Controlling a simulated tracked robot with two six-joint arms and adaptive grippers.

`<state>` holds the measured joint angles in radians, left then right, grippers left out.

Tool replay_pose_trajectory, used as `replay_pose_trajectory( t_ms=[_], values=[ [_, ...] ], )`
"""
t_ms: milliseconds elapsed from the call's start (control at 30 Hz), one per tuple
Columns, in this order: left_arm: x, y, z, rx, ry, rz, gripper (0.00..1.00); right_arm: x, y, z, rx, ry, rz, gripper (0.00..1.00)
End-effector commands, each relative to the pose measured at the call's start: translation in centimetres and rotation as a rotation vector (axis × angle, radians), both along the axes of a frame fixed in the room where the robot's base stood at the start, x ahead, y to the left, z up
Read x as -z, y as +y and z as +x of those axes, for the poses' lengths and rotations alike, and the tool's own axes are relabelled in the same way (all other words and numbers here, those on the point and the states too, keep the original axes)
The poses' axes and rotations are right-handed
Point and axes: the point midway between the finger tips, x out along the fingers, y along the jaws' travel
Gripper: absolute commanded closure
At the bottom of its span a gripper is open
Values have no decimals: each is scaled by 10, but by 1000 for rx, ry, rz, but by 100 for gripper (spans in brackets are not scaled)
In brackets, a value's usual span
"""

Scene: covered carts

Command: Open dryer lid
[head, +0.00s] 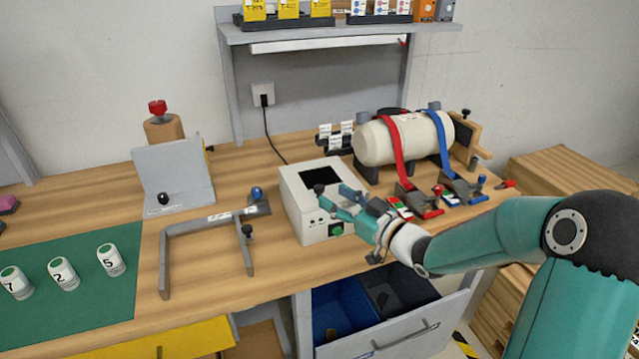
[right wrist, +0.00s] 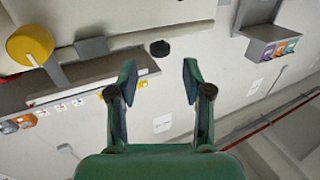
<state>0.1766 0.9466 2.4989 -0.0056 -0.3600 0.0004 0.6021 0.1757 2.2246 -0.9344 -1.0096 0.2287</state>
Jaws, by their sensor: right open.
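A white box-shaped device (head: 303,190) with a dark panel on its top and a green button on its front stands on the bench; it looks like the dryer. I cannot make out a separate raised lid on it. My right gripper (head: 334,203) is in front of the device's upper front right part and hides some of it. Whether it touches the device I cannot tell. In the right wrist view the two fingers (right wrist: 158,78) are spread apart with nothing between them. My left gripper is not in view.
A cream tank (head: 385,143) with red and blue straps stands behind to the right. A grey metal frame (head: 205,224) stands left of the device. An open drawer (head: 398,340) juts out below the bench. Numbered jars (head: 62,274) stand on a green mat (head: 100,310).

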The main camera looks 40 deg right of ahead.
Motion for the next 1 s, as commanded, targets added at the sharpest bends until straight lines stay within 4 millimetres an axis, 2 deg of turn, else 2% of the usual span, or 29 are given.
replay_pose_trajectory(
  t_ms=[100, 300, 500, 733, 1000],
  values=[
    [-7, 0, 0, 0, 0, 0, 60, -1, 5, 24, -2, 1, 1, 50],
    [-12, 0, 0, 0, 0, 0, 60, -1, 8, 50, 0, 1, 0, 50],
    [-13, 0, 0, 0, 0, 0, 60, 0, 9, 58, 2, 0, 0, 50],
    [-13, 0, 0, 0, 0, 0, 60, 0, 8, 58, 2, 1, 0, 50],
    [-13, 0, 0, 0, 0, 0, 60, 0, 8, 58, 3, 1, 0, 95]
  ],
)
